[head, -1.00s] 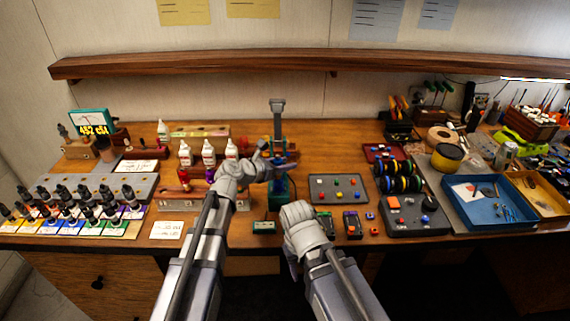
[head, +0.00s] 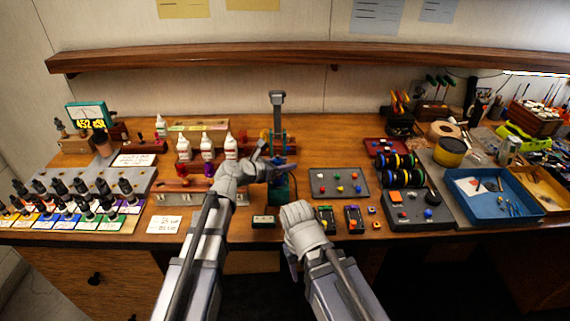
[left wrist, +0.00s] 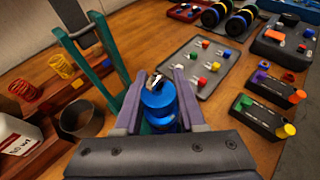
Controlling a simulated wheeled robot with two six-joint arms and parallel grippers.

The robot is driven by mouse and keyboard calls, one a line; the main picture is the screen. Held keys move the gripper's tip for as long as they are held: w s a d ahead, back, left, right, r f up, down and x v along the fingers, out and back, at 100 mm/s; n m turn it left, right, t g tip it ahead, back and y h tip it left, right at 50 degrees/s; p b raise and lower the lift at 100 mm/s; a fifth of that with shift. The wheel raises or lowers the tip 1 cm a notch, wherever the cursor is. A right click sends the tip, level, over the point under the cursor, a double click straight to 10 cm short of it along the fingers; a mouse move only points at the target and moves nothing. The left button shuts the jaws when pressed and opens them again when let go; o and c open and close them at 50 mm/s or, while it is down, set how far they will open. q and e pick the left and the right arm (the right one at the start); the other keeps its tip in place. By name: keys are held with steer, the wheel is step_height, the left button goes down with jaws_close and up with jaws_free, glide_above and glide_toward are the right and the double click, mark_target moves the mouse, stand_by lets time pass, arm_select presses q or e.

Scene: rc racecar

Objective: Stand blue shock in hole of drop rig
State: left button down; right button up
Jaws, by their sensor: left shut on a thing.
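My left gripper (head: 283,171) is in front of the drop rig in the head view. In the left wrist view, its fingers (left wrist: 158,92) are shut on the blue shock (left wrist: 159,110), a blue coil with a metal top end. The shock is hard to make out in the head view. The drop rig (head: 278,118) has a grey upright and a teal frame. In the left wrist view its teal frame (left wrist: 112,62) is just left of the shock, with no clear contact. I cannot make out the rig's hole. My right gripper (head: 298,250) is low at the bench front, its fingers unclear.
A grey tray (head: 326,188) of small coloured parts lies right of the rig. White bottles (head: 207,147) stand left of it. In the left wrist view, a dark round cup (left wrist: 82,118) and coloured springs (left wrist: 60,66) are near the rig.

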arm_select(q)
steer(key=shift+f+b, duration=0.6)
steer(key=shift+f, duration=0.05)
steer(key=shift+c, duration=2.1)
jaws_free()
steer(key=p+v, duration=0.3)
steer(key=v, duration=0.4)
steer(key=shift+s+a, duration=0.1)
steer(key=shift+s, duration=0.05)
steer(key=shift+s+a+r, duration=0.1)
steer(key=shift+s+a, duration=0.1)
